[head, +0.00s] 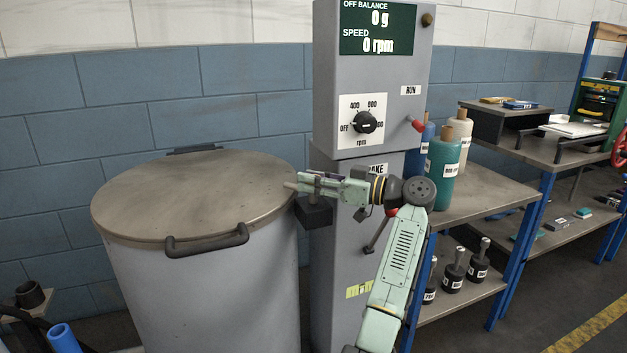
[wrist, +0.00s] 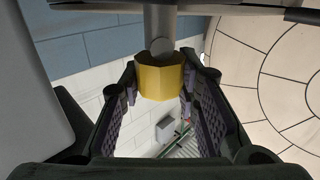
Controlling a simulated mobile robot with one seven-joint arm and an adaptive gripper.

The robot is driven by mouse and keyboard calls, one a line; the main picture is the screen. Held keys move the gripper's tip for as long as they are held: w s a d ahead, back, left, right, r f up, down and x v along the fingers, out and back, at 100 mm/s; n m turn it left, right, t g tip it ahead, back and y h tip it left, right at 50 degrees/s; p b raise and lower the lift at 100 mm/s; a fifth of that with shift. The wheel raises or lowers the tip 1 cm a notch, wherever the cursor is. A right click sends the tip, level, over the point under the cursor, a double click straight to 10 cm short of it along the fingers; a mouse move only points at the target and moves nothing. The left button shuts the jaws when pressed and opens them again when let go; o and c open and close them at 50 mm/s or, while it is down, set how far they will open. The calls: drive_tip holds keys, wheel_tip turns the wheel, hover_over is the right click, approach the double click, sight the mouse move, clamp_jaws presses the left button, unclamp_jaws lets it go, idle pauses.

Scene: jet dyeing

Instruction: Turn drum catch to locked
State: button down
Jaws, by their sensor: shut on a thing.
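The drum (head: 205,285) is a large grey cylinder on the left in the head view, with a flat brown lid (head: 195,190) down on it. My gripper (head: 308,185) is at the lid's right edge, beside the control column. In the wrist view my gripper (wrist: 160,78) is shut on the drum catch, whose yellow end (wrist: 160,82) sits between the pads. A grey rod (wrist: 160,25) runs up from that end. In the head view my fingers largely hide the catch, and its locked or unlocked setting cannot be read. A dark block (head: 314,213) sits just below my gripper.
The lid has a dark front handle (head: 207,241). A bench (head: 485,200) with labelled cones stands to the right.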

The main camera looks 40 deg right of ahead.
drive_tip(key=c, duration=1.2)
unclamp_jaws()
drive_tip(key=shift+d, duration=0.1)
drive_tip(key=v, duration=1.2)
